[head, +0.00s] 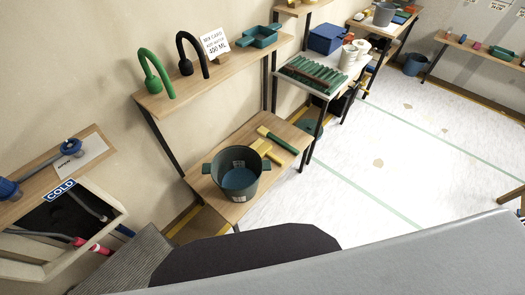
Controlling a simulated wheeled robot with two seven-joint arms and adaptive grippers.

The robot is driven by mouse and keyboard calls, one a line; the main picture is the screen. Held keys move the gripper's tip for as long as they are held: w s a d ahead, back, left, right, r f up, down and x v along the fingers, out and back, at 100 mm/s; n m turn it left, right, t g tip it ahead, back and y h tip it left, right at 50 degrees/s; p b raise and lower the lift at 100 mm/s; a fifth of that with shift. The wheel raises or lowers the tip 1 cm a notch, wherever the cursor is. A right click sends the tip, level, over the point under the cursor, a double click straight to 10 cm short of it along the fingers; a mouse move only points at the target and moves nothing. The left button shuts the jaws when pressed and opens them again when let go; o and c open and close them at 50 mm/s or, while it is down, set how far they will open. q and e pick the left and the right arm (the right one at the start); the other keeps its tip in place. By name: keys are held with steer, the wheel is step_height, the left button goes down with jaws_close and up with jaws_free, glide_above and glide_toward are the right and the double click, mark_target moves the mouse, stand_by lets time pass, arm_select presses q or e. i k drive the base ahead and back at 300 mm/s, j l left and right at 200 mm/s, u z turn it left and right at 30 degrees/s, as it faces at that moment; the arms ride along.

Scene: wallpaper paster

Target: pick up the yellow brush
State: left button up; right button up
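The yellow brush (268,152) lies on the low wooden table (222,157), just behind and to the right of the dark teal bucket (238,178). The bucket's rim is close to the brush or overlaps it in the picture; I cannot tell if they touch. A green brush-like tool (281,140) lies beside the yellow brush, on its far right side. Neither of my grippers is in view.
A shelf (190,87) above the low table carries a green hook-shaped piece (149,75), a black one (190,55), a card and a teal tray (262,36). The floor (385,150) at right is mostly clear.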

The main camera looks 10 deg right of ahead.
mark_target(264, 149)
steer(key=i+l+u, duration=0.1)
steer(key=l+u, duration=0.2)
steer(key=l, duration=0.35)
steer(key=l+u, duration=0.3)
steer(key=l, duration=0.4)
steer(key=l+u, duration=0.3)
steer(key=l, duration=0.35)
steer(key=k+l+u, duration=0.2)
steer(key=l+u, duration=0.15)
steer(key=l, duration=0.3)
